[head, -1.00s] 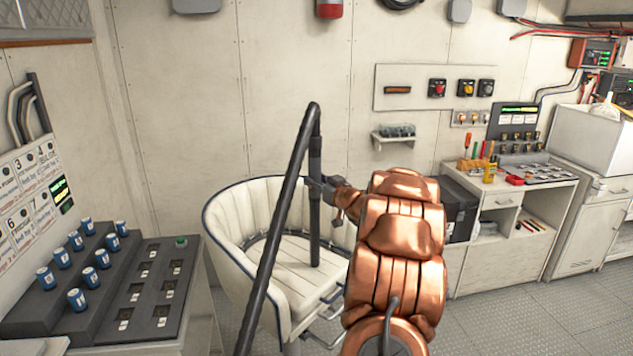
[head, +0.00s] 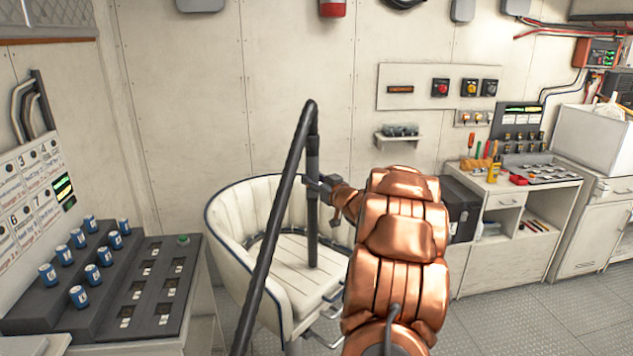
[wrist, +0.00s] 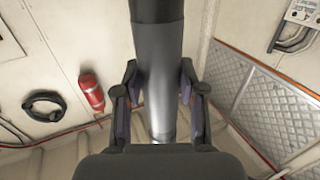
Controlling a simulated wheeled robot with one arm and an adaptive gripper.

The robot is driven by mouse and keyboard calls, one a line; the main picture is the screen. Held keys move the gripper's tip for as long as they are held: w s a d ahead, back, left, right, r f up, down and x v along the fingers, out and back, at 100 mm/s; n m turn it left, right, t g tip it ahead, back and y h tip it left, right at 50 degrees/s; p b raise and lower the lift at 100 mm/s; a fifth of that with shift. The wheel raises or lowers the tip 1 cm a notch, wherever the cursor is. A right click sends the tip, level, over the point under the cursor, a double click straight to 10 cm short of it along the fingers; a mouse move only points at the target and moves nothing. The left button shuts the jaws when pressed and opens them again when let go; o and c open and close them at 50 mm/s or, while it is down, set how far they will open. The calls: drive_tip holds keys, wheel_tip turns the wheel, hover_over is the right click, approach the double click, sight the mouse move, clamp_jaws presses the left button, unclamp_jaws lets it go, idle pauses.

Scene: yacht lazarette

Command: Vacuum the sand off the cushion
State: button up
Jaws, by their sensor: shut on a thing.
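A white padded seat with dark blue piping holds the ribbed cushion (head: 284,286). A dark vacuum wand (head: 313,225) stands upright with its lower end at the cushion; whether it touches cannot be told. Its black hose (head: 272,240) bends over at the top and runs down in front of the seat. My gripper (head: 320,190) is shut on the wand above the cushion, reaching in from the right. In the wrist view the wand (wrist: 158,75) runs between both fingers of my gripper (wrist: 160,95). I cannot make out sand on the cushion.
A workbench (head: 525,205) with tools and a black case (head: 462,210) stand at the right. A red extinguisher (wrist: 91,92) hangs on the wall. Floor is clear at the lower right.

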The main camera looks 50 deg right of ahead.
drive_tip(key=shift+w+a+r+b, duration=0.15)
drive_tip(key=shift+a+b, duration=0.1)
drive_tip(key=shift+a, duration=0.3)
drive_tip(key=shift+w+a+f+b, duration=0.1)
drive_tip(key=shift+a+b, duration=0.1)
drive_tip(key=shift+a, duration=0.35)
idle(0.3)
wheel_tip(320, 180, up, 8)
drive_tip(key=p, duration=0.2)
idle(0.9)
idle(0.5)
